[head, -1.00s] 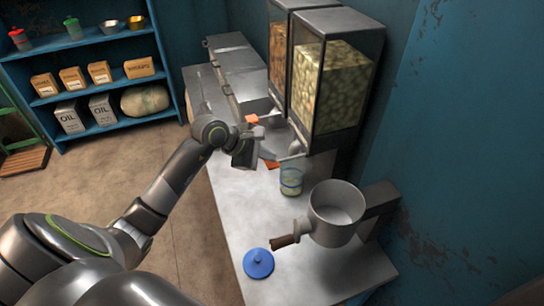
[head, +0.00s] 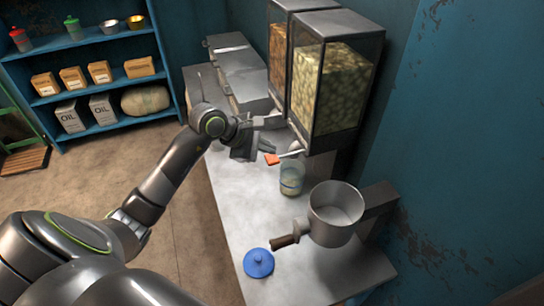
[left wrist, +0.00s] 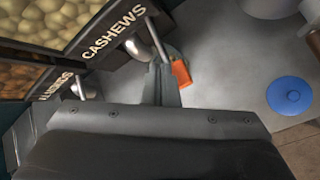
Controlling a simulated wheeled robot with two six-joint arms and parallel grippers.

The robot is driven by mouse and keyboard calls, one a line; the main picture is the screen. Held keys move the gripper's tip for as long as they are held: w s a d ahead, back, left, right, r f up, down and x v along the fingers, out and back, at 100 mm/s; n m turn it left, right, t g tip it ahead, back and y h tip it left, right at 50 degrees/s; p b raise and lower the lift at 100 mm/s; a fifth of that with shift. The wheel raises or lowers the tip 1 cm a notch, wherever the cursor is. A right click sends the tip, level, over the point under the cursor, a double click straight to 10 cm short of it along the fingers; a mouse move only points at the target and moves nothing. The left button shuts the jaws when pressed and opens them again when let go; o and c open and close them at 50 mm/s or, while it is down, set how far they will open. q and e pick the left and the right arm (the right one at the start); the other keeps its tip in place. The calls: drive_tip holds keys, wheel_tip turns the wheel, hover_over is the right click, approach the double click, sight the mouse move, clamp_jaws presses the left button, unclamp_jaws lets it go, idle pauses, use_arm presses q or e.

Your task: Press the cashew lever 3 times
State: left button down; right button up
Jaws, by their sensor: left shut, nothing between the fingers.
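The cashew dispenser (head: 330,85) is a clear-fronted bin of pale nuts; its CASHEWS label (left wrist: 113,32) reads in the left wrist view. Its lever has an orange paddle (head: 271,159), also in the left wrist view (left wrist: 181,72). A clear jar (head: 292,178) with some contents stands on the counter below the spout. My left gripper (head: 268,147) is shut and empty, just beside the orange paddle. In the left wrist view its fingertips (left wrist: 163,75) lie left of the paddle; I cannot tell whether they touch. My right gripper is not in view.
A second dispenser (head: 279,55) with browner nuts stands behind, labelled almonds. A metal pot (head: 335,212) with a wooden handle and a blue lid (head: 258,263) sit nearer on the steel counter (head: 225,185). A blue shelf (head: 95,85) stands far left.

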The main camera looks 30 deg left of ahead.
use_arm(q)
drive_tip(key=shift+r, duration=0.1)
drive_tip(key=shift+r+p, duration=1.05)
drive_tip(key=shift+r, duration=1.35)
idle(0.8)
